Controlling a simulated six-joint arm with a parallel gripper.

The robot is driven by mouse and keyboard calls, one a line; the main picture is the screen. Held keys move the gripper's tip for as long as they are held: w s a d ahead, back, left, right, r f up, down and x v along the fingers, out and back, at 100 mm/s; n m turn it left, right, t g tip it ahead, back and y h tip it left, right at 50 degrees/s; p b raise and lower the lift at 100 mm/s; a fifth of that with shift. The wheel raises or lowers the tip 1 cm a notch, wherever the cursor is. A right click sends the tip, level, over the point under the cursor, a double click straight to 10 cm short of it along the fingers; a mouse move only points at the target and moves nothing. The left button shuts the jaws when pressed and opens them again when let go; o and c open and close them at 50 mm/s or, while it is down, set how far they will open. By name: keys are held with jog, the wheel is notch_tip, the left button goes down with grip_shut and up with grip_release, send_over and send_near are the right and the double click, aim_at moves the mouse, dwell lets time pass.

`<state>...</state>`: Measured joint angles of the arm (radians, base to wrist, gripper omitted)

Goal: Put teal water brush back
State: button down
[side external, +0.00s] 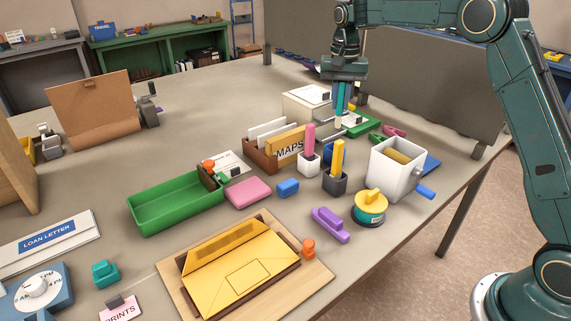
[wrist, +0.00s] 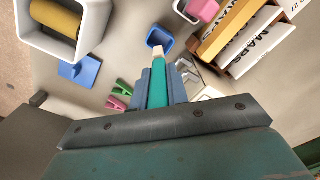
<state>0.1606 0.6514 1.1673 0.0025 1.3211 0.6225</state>
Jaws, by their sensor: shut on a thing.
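The teal water brush (wrist: 159,85) is clamped between the fingers of my gripper (wrist: 158,92). Its pale tip points away from the wrist, towards a small blue square cup (wrist: 160,38). In the wrist view the tip overlaps the cup's near rim; I cannot tell how high above it the tip is. In the side view my gripper (side external: 342,108) points down over the back right of the table, with the teal brush (side external: 341,96) upright in it. The brush's lower end is hard to make out there.
A white cup with a pink block (side external: 309,141), a dark cup with a yellow block (side external: 337,158) and a white bin (side external: 397,175) stand nearby. The MAPS file box (side external: 262,154) is to the left. Green (side external: 365,127) and pink (side external: 394,131) clips lie behind.

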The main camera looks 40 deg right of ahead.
aim_at(339, 115)
jog(key=shift+f, duration=2.75)
jog(key=shift+f, duration=0.15)
jog(key=shift+f, duration=2.15)
jog(key=shift+c, duration=2.4)
grip_release()
jog(key=shift+r, duration=0.15)
jog(key=shift+r, duration=4.85)
jog(key=shift+r, duration=0.1)
